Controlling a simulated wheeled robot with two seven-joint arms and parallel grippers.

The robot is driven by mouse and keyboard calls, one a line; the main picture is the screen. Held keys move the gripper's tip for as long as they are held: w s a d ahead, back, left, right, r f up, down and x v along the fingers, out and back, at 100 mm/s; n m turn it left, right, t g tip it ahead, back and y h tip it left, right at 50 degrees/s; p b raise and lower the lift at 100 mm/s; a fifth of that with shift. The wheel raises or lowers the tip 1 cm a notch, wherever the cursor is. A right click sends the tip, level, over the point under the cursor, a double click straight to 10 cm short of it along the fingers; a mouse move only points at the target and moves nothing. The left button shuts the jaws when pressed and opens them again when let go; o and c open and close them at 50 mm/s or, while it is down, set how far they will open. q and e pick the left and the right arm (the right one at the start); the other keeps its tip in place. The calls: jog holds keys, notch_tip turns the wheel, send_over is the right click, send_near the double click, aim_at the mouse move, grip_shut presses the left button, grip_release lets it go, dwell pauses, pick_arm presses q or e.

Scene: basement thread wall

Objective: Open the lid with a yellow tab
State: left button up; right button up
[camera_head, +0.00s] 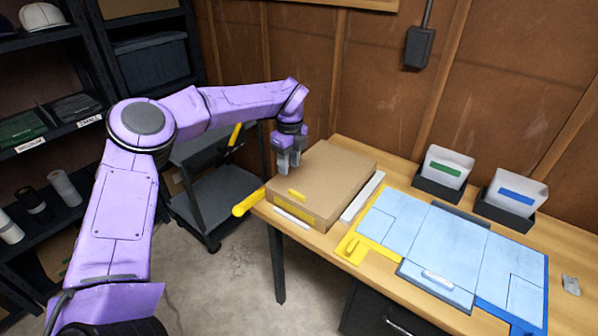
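A brown box (322,178) sits at the left end of the wooden table, and its lid looks closed. A small yellow tab (297,195) shows at the front edge of its lid, above a yellow strip on the front face. My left gripper (289,168) points down at the back left edge of the box, with the tab nearer the camera. Its fingers are close together with nothing visible between them. I cannot tell whether they touch the box or how far they are open. My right gripper is not in view.
Light blue panels (440,240) with yellow and blue ends cover the table's middle. Two bins with a green label (445,170) and a blue label (517,196) stand behind. A yellow cylinder (248,202) juts from the table's left edge. A dark cart (215,190) stands left.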

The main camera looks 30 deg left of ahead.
aim_at(292, 191)
pick_arm(q)
jog(key=f+p, duration=0.1)
jog(key=f, duration=0.2)
jog(key=f+p, duration=0.1)
jog(key=f, duration=0.2)
jog(key=f+p, duration=0.1)
jog(key=f, duration=0.2)
jog(key=shift+w+d+f, duration=0.1)
jog(key=shift+w+d, duration=0.15)
jog(key=shift+w, duration=0.05)
jog(key=shift+f, duration=0.35)
jog(key=shift+c, duration=0.3)
jog(key=c, duration=0.5)
grip_shut()
jog(key=shift+r, duration=0.1)
